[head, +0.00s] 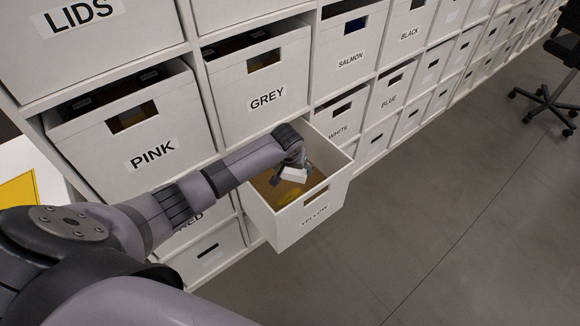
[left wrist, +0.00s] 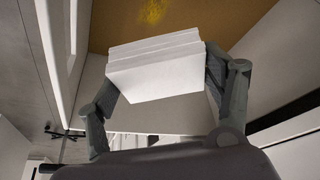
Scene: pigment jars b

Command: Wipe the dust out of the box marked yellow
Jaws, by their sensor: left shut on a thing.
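The box marked yellow (head: 325,207) is a white box pulled out of the shelf, its label on the front below a cut-out handle hole. Its tan floor (head: 262,184) shows a yellow dust patch (head: 290,196), which also shows at the top of the left wrist view (left wrist: 152,12). My left gripper (head: 291,168) is over the open box, shut on a white folded cloth (left wrist: 156,68). The cloth also shows in the head view (head: 294,175). I cannot tell whether the cloth touches the floor of the box. My right gripper is not in view.
White boxes marked pink (head: 150,155), grey (head: 267,100), white (head: 338,130) and others fill the shelf around it. A yellow item (head: 18,190) lies on a white surface at far left. The grey floor (head: 440,240) is clear; an office chair (head: 545,95) stands at far right.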

